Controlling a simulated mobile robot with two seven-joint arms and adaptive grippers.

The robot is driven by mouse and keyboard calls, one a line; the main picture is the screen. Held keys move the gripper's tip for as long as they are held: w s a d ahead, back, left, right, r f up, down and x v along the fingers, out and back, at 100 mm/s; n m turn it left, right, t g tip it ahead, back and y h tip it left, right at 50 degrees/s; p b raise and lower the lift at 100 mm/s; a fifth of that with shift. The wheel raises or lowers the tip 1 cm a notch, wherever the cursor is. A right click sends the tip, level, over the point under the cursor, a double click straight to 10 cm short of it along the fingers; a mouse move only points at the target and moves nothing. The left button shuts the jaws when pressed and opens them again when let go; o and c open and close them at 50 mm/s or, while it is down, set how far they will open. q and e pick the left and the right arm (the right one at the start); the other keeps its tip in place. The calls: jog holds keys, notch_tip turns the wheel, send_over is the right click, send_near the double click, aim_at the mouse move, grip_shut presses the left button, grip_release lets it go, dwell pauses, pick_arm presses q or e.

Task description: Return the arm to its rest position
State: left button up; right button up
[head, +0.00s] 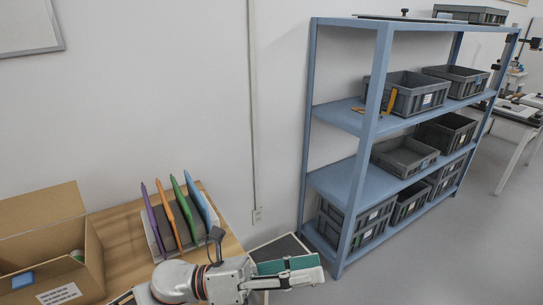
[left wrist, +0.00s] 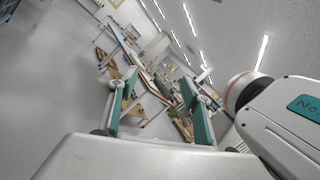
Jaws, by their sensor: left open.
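My left arm comes in at the bottom of the head view, and its gripper (head: 308,271) with teal finger pads points to the right. It is beyond the right edge of the wooden table (head: 122,240) in the picture. In the left wrist view the two fingers (left wrist: 157,95) stand wide apart with nothing between them. My right gripper does not show. No sherds can be made out.
A blue shelf (head: 357,180) with several grey bins stands right of the gripper. A rack with purple, orange (head: 181,217), green and blue upright folders and an open cardboard box (head: 92,262) are on the table. Open floor (head: 440,255) lies at lower right.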

pick_arm(q)
jog(key=w+a+f+n+t+y+b, duration=0.1)
jog(key=w+a+f+n+t+y, duration=0.35)
jog(key=n, duration=0.55)
jog(key=w+a+f+n+t+y+b, duration=0.1)
jog(key=a+f+n+t+y, duration=0.2)
jog(key=a+f+n+t, duration=0.45)
jog(key=w+a+f+n+t+y, duration=0.2)
jog(key=f+n+t+y, duration=0.15)
jog(key=f+n, duration=0.6)
jog(key=s+a+f+n+g+y, duration=0.1)
jog(key=s+a+f+n+y, duration=0.1)
jog(key=s+a+f+n, duration=0.2)
jog(key=s+a+f+n+g+y+b, duration=0.1)
jog(key=s+a+f+n, duration=0.3)
jog(key=f, duration=0.5)
jog(key=s+a+f+n+g+y, duration=0.3)
jog(key=s+a+f+n, duration=0.1)
jog(key=s+f+n, duration=0.2)
jog(key=shift+f+n+y+b, duration=0.35)
jog(key=shift+f+n+y, duration=0.05)
jog(key=shift+n, duration=0.2)
